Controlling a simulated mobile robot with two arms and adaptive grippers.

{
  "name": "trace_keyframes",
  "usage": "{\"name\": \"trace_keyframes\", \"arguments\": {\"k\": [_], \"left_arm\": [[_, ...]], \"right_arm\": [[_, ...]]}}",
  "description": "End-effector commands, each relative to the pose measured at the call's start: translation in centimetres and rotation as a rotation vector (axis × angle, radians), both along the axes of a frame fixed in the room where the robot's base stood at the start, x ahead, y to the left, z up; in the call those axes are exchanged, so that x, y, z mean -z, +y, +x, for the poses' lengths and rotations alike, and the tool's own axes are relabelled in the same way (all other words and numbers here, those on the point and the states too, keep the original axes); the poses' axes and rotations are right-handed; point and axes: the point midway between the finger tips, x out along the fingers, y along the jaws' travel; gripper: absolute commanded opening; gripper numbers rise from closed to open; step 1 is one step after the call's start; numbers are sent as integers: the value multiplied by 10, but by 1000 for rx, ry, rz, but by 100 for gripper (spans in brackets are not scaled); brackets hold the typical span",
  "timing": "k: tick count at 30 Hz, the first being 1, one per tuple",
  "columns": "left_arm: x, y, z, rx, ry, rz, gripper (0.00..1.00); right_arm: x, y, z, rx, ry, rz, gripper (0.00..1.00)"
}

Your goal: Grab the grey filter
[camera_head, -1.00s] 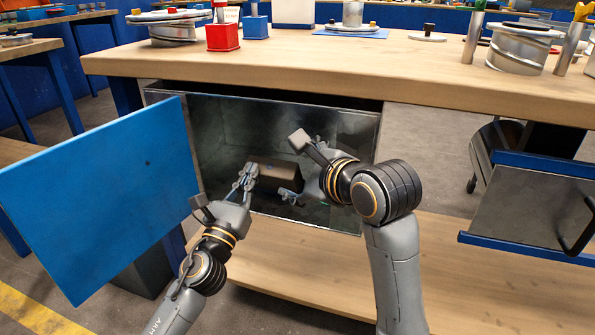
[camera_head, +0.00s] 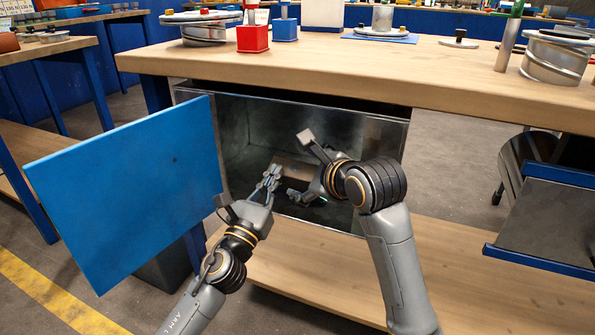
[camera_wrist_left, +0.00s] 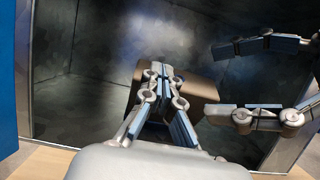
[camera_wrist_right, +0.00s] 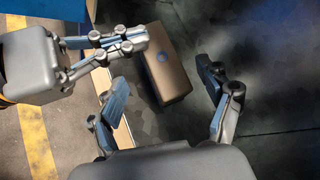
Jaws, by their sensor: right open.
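The filter (camera_head: 295,167) is a brownish-grey box inside the open metal cabinet under the bench. It also shows in the right wrist view (camera_wrist_right: 168,62), with a blue round mark on its face, and in the left wrist view (camera_wrist_left: 200,92), partly hidden behind my left fingers. My left gripper (camera_head: 274,172) has its fingertips together, in front of the filter's left part, with nothing visible between them. My right gripper (camera_wrist_right: 161,82) is open, its fingers spread with the filter seen beyond the gap. In the head view, my right wrist partly hides the filter.
The cabinet (camera_head: 390,150) has a metal frame around its opening. A blue panel (camera_head: 130,190) stands at its left. The wooden bench top (camera_head: 400,65) runs above, and a lower wooden shelf (camera_head: 300,275) lies below. A dark drawer-like panel (camera_head: 550,215) is at the right.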

Motion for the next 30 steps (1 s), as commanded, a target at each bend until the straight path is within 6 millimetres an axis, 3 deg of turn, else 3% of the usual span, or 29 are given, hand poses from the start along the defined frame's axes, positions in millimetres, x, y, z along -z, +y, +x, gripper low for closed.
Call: {"name": "trace_keyframes", "arguments": {"k": [1, 9, 22, 30], "left_arm": [[9, 0, 1, 0, 16, 3, 0], [9, 0, 1, 0, 16, 3, 0], [9, 0, 1, 0, 16, 3, 0], [9, 0, 1, 0, 16, 3, 0]], "right_arm": [[6, 4, 8, 1, 2, -3, 78], [21, 21, 36, 0, 0, -1, 78], [24, 25, 42, 1, -1, 0, 78], [24, 25, 42, 0, 0, 0, 26]]}}
